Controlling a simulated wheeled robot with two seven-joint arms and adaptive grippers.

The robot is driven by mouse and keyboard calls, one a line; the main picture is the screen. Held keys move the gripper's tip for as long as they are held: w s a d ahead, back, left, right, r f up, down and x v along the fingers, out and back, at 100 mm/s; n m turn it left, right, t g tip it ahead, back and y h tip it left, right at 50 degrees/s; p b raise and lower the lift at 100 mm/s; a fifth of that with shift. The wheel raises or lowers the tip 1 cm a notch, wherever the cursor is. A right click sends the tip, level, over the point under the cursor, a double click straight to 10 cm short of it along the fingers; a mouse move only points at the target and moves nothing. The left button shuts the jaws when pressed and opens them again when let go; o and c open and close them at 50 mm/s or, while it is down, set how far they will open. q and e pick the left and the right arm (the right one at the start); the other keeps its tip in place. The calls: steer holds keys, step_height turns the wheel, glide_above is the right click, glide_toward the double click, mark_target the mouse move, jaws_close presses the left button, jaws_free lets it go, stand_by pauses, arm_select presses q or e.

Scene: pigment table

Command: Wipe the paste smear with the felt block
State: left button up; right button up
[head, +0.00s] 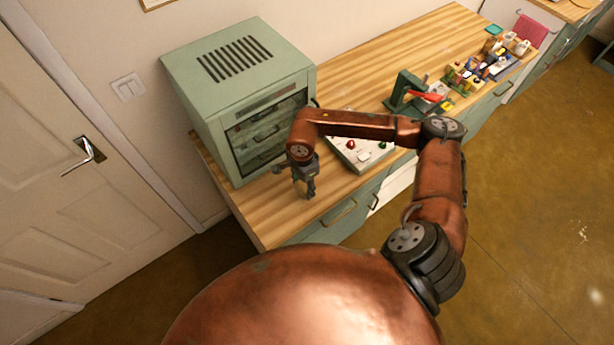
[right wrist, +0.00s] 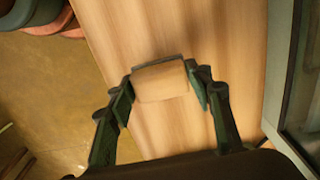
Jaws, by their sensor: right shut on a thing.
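My right gripper (head: 309,190) hangs over the near left end of the wooden table (head: 355,75), beside the green cabinet. In the right wrist view, my right gripper (right wrist: 160,88) is shut on a tan block with a dark grey edge, which I take to be the felt block (right wrist: 160,82). The block is above or on the wood surface; I cannot tell whether it touches. In the head view the block is too small to make out. I see no paste smear in either view. My left gripper is not in view.
A green cabinet (head: 235,75) with a glazed front stands left of my right gripper. A pale tray (head: 345,155) with small coloured pieces lies behind my forearm. A green stand (head: 403,88) and several small containers (head: 465,78) stand farther right. Bare wood lies at the back.

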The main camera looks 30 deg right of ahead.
step_height(320, 180, up, 3)
steer(key=shift+s+f+p, duration=0.1)
steer(key=shift+p, duration=0.4)
steer(key=shift+r+p, duration=0.4)
steer(key=shift+r, duration=0.7)
